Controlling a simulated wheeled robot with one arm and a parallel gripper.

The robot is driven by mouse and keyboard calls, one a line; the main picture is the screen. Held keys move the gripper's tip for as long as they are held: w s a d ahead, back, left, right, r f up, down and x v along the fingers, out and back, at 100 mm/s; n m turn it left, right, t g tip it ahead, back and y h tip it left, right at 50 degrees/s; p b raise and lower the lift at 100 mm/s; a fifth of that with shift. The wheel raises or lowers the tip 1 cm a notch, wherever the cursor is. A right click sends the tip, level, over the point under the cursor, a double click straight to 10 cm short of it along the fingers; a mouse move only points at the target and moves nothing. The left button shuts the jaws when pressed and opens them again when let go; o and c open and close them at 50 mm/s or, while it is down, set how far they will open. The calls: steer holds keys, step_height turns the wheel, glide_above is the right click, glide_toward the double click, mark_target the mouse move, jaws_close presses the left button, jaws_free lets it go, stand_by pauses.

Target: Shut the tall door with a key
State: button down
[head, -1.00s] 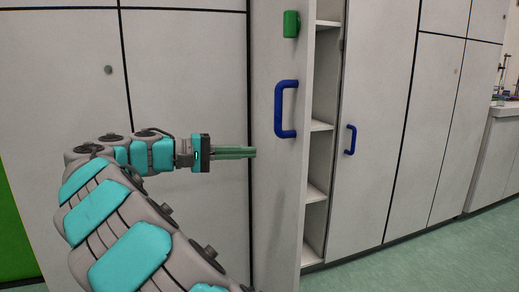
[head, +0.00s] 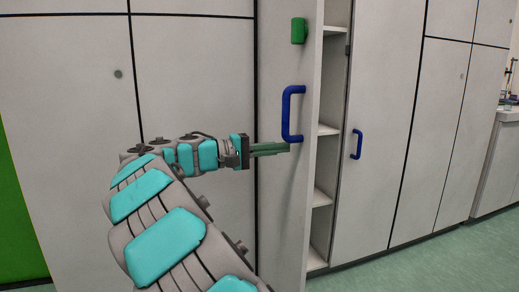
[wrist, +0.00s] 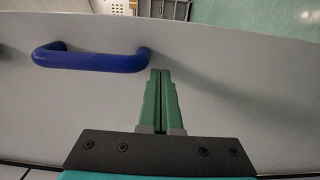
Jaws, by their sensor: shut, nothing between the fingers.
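The tall door (head: 283,215) is pale grey and stands open, swung out from its cupboard. It has a blue bar handle (head: 288,113) and a green block (head: 298,31) above it, probably the lock or key; no separate key shape can be made out. My gripper (head: 288,148) has its green fingers together, empty, with the tips at the door face just below the handle's lower end. In the wrist view the closed fingers (wrist: 160,72) lie over the door face (wrist: 235,75), right of the blue handle (wrist: 90,60). I cannot tell whether they touch the door.
Cupboard shelves (head: 327,130) show through the gap right of the open door. A neighbouring closed door (head: 385,110) has a blue handle (head: 356,144). Closed panels (head: 65,110) stand at the left. Green floor (head: 415,262) is clear at the right.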

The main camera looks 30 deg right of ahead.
steer(key=shift+x, duration=1.15)
steer(key=shift+d, duration=0.1)
